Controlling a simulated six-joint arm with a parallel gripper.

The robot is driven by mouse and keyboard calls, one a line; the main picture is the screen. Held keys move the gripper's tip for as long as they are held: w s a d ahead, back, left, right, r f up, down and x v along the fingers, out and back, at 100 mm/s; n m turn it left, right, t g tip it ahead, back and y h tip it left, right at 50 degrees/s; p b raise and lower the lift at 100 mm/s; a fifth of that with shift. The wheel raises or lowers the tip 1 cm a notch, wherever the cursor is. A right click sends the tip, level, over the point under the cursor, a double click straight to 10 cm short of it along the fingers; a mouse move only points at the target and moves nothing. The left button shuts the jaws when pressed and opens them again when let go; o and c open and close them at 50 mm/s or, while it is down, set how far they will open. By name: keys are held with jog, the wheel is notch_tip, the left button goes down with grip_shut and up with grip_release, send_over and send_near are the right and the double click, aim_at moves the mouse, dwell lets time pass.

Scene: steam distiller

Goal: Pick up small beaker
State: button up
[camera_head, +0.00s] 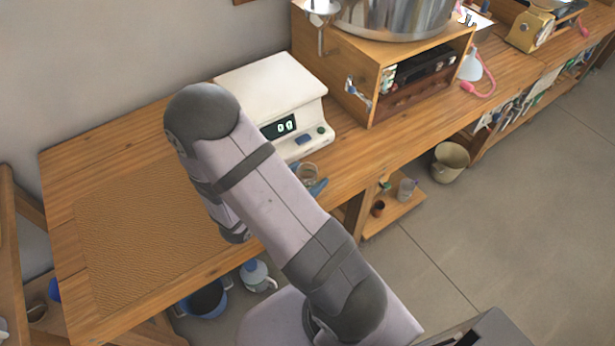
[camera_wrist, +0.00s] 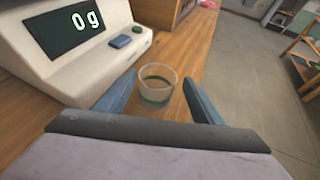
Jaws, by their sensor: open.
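The small beaker (camera_wrist: 157,84) is a clear glass cup with a greenish band, upright on the wooden bench in front of the scale. In the wrist view it stands between the two blue fingers of my gripper (camera_wrist: 160,98), which is open and not closed on it. Whether a finger touches the glass I cannot tell. In the head view the beaker (camera_head: 307,172) shows beside the blue fingertips (camera_head: 318,187), partly hidden by my arm.
The white scale (camera_head: 272,92) reads 0 g, close behind the beaker. A wooden box (camera_head: 345,70) with a steel pot (camera_head: 395,15) stands farther right. A brown mat (camera_head: 140,240) lies at the left. The bench's front edge is near my gripper.

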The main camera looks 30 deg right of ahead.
aim_at(312, 171)
jog(key=shift+w+p+x, duration=0.2)
jog(key=shift+p+x, duration=0.4)
jog(key=shift+x, duration=2.05)
jog(key=shift+r, duration=0.15)
jog(key=shift+a, duration=0.1)
jog(key=shift+c, duration=0.4)
jog(key=c, duration=1.1)
